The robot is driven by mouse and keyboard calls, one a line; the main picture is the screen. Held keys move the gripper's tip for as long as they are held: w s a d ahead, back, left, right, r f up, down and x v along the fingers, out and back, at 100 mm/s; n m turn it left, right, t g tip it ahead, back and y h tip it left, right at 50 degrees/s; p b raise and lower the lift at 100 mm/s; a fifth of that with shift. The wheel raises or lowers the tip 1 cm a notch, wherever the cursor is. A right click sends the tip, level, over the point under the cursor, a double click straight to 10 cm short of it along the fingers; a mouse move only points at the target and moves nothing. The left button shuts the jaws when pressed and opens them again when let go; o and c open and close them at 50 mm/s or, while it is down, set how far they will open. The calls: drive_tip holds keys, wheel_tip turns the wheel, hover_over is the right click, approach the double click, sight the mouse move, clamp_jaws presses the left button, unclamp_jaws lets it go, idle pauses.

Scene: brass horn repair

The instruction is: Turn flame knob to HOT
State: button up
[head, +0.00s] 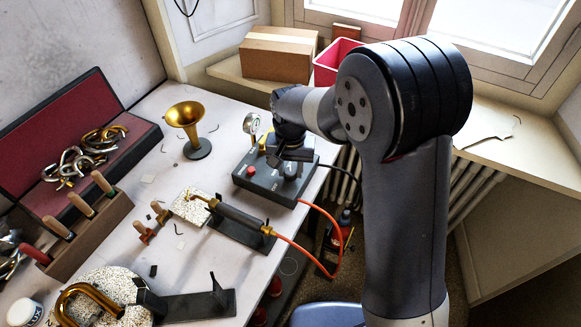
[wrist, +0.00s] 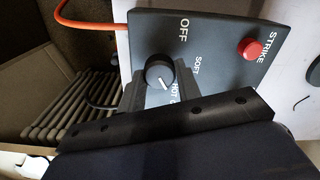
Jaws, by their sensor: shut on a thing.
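The dark grey control box (head: 262,186) stands near the table's right edge, under my arm in the head view. In the wrist view its panel (wrist: 215,35) reads OFF, SOFT, HOT and STRIKE, with HOT partly covered. The black round flame knob (wrist: 160,70) has a white pointer line directed down and slightly right, near the HOT lettering. My gripper (wrist: 157,88) is shut on the knob, one finger on each side.
A red STRIKE button (wrist: 249,47) sits on the panel. A torch (head: 240,216) on a dark stand, with an orange hose (head: 310,262), lies in front of the box. A brass bell (head: 186,115) stands left. A gauge (head: 252,123) is behind the box.

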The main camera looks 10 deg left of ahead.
sight(290, 170)
drive_tip(key=o, duration=1)
drive_tip(key=shift+c, duration=0.2)
drive_tip(key=shift+r, duration=0.1)
wheel_tip(290, 170, up, 11)
drive_tip(key=shift+f+b, duration=0.2)
drive_tip(key=shift+b, duration=0.15)
wheel_tip(290, 170, down, 11)
drive_tip(key=shift+p, duration=0.35)
drive_tip(key=shift+r+n, duration=0.1)
drive_tip(key=shift+n, duration=0.2)
